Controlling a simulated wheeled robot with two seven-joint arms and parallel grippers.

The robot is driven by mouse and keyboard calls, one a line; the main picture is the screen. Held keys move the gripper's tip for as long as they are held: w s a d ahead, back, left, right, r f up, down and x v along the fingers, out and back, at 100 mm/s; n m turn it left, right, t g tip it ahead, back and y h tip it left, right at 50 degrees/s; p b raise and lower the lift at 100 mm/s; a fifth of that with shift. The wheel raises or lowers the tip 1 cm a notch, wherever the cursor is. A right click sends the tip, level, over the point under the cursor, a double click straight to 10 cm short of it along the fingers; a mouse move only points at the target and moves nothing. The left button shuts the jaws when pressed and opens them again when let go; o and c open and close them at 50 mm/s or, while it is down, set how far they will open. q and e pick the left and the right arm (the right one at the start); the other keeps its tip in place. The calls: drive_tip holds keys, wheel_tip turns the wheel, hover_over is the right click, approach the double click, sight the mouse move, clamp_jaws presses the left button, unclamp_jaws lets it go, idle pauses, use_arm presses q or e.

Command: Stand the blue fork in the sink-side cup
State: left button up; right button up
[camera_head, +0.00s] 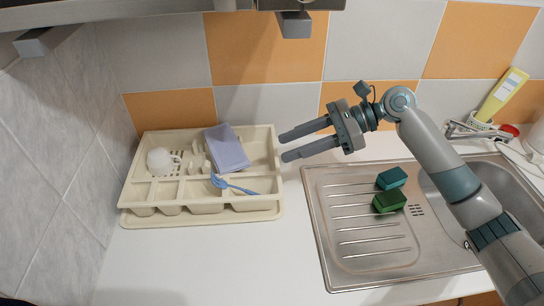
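The blue fork (233,186) lies slanted at the front of a cream dish rack (150,219), its wider end up left and its thin handle to the right. It rests over the front row of compartments. The rightmost front compartment (257,203) is on the sink side; I cannot tell for sure that it is the sink-side cup. A white mug (160,161) stands in the rack's left part. My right gripper (283,147) is open and empty, its fingers pointing left at the rack's right edge, above and right of the fork. My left gripper is not in view.
A purple cloth or board (227,148) leans in the rack. A steel sink (345,272) holds a teal sponge (392,178) and a green sponge (389,201) on its drainboard. A yellow bottle (503,93) and the tap (470,130) are behind. The counter (220,265) in front is clear.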

drive_tip(key=b+v, duration=0.1)
drive_tip(key=v, duration=0.6)
drive_tip(key=shift+b, duration=0.3)
idle(0.9)
